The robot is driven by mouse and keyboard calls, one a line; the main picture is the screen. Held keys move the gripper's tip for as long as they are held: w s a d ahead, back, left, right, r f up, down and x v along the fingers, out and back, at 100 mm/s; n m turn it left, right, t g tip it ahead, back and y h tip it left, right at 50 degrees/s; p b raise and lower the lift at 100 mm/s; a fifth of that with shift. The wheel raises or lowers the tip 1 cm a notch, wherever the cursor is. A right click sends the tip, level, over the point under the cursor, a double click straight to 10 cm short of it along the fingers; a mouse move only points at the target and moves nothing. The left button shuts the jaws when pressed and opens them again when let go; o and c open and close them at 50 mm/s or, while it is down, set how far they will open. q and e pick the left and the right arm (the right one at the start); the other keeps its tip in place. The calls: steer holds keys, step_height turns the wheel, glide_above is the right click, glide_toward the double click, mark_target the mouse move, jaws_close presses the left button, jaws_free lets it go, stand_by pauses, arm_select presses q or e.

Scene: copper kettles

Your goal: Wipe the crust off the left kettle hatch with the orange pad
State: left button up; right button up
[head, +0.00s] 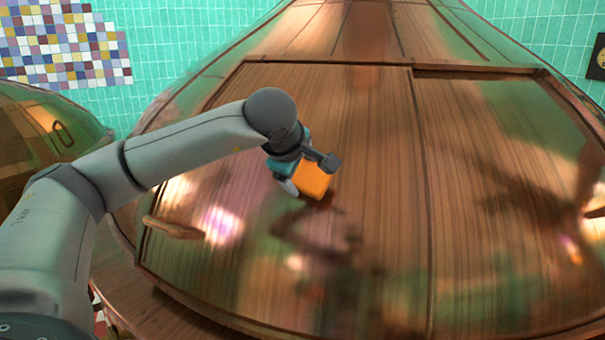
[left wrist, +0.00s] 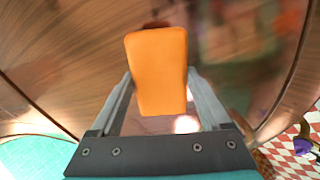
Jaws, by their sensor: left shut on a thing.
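My left gripper (head: 304,180) is shut on the orange pad (head: 314,178), over the upper middle of the left kettle hatch (head: 350,120). In the left wrist view, the pad (left wrist: 158,70) sits between the two fingers of the gripper (left wrist: 160,85), with the coppery hatch surface behind it. The pad is close to the hatch; I cannot tell whether it touches. Dark brownish smears show on the hatch below the pad, but I cannot tell crust from reflections. My right gripper is not in view.
The left hatch has a handle (head: 173,228) at its left edge. The right hatch (head: 500,200) lies beside it, with a handle (head: 594,212) at the right edge. Another copper kettle (head: 45,140) stands at the far left. A green tiled wall (head: 190,35) is behind.

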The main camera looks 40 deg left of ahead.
arm_select(q)
steer(key=shift+s+d+r, duration=0.1)
steer(key=shift+s+r, duration=0.05)
steer(key=shift+p+v, duration=0.45)
steer(key=shift+v, duration=0.95)
